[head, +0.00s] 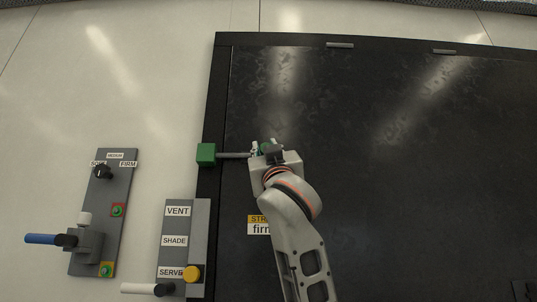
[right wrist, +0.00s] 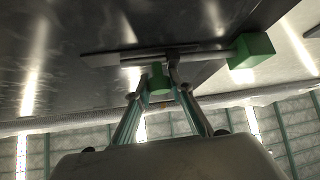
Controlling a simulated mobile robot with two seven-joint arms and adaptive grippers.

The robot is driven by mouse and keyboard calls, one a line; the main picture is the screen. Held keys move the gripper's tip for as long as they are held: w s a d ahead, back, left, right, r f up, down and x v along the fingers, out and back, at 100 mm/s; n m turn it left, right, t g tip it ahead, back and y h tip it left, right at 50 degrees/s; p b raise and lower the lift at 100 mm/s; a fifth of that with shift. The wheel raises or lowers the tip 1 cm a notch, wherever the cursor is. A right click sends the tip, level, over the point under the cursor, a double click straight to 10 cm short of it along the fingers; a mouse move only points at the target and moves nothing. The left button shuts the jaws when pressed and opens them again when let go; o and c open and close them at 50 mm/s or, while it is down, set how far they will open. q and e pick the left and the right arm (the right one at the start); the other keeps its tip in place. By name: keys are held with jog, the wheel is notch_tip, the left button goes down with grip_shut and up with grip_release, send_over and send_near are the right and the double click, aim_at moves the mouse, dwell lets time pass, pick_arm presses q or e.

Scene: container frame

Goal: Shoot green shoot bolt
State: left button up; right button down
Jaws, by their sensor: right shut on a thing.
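The shoot bolt is a grey rod (head: 234,155) lying across the left edge of the black panel, and it also shows in the right wrist view (right wrist: 205,56). Its left end reaches a green block (head: 206,154) on the black frame; whether it enters the block I cannot tell. The green block also shows in the right wrist view (right wrist: 252,50). My right gripper (right wrist: 163,80) is shut on the green knob (right wrist: 160,84) that stands off the rod. In the head view my right gripper (head: 264,151) hides most of that knob. My left gripper is not in view.
A grey panel (head: 118,190) at the left carries a black dial, buttons and a blue-handled lever (head: 42,239). Another grey panel (head: 183,226) has labels, a yellow knob (head: 191,273) and a white handle (head: 138,288). The black panel (head: 400,160) right of my arm is clear.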

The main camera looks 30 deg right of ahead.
jog(key=shift+w, duration=0.1)
jog(key=c, duration=1.8)
grip_release()
jog(key=shift+a, duration=0.1)
jog(key=shift+o, duration=0.2)
jog(key=shift+w+a, duration=0.1)
jog(key=shift+a, duration=0.05)
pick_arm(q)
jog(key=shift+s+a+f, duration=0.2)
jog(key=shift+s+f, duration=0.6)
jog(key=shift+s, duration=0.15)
pick_arm(e)
jog(key=shift+s+f, duration=0.1)
jog(key=shift+s, duration=0.1)
jog(key=shift+s+a+f, duration=0.1)
jog(key=shift+s+f, duration=0.05)
jog(key=shift+f, duration=0.2)
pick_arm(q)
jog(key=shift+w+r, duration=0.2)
pick_arm(e)
jog(key=v, duration=0.6)
jog(key=shift+s, duration=0.2)
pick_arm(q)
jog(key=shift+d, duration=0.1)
